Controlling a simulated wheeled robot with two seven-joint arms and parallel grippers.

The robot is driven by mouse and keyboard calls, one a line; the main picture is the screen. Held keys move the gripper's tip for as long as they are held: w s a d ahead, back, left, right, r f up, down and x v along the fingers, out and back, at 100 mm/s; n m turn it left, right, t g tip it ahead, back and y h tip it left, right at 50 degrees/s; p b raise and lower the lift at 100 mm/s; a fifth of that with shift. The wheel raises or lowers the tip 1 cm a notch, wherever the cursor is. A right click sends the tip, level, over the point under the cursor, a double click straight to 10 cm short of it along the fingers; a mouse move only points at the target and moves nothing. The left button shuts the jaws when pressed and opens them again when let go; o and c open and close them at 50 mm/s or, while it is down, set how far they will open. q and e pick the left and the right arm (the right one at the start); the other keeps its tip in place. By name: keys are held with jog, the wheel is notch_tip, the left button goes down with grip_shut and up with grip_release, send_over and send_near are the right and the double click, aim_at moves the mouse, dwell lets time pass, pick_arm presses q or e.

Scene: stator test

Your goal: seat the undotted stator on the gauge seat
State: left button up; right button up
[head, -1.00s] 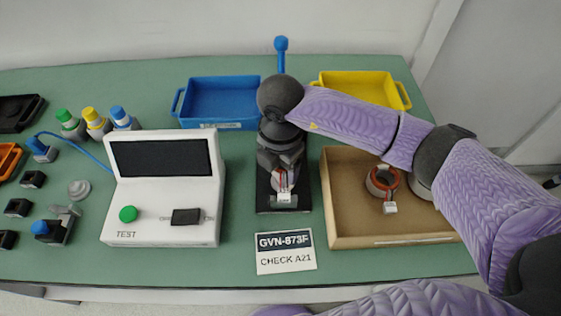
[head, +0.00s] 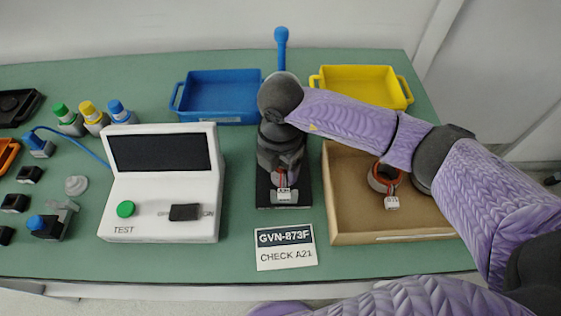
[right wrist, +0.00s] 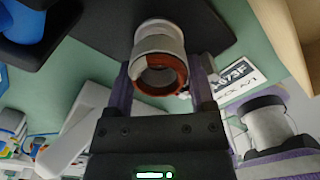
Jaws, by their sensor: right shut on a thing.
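My right gripper (head: 281,168) is shut on a stator, above or at the black gauge base (head: 297,201) in the middle of the table. In the right wrist view the held stator (right wrist: 161,79) shows a red-brown winding ring between the two fingers, with a pale cylinder end (right wrist: 158,27) beyond it over the black plate. Its white connector (head: 284,195) hangs at the front. I see no dot on its visible side. I cannot tell whether it touches the seat, which the gripper hides. A second stator (head: 376,183) lies in the cardboard box, partly behind my arm.
The cardboard box (head: 345,238) stands right of the gauge, the white tester (head: 160,228) left of it. A sign (head: 286,247) lies in front. Blue (head: 222,118) and yellow (head: 355,75) bins stand behind. A blue-topped lever (head: 281,40) rises behind my gripper.

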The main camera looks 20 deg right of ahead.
pick_arm(q)
jog(key=shift+s+a, duration=0.1)
jog(key=shift+s, duration=0.1)
pick_arm(e)
jog(key=shift+f, duration=0.15)
jog(key=o, duration=1.2)
jog(key=shift+o, duration=0.7)
pick_arm(q)
jog(key=r+p, duration=0.1)
jog(key=w+d+r+p, duration=0.1)
jog(key=r+p, duration=0.1)
jog(key=shift+w+d, duration=0.2)
jog(key=shift+w, duration=0.1)
pick_arm(e)
notch_tip(320, 180, up, 10)
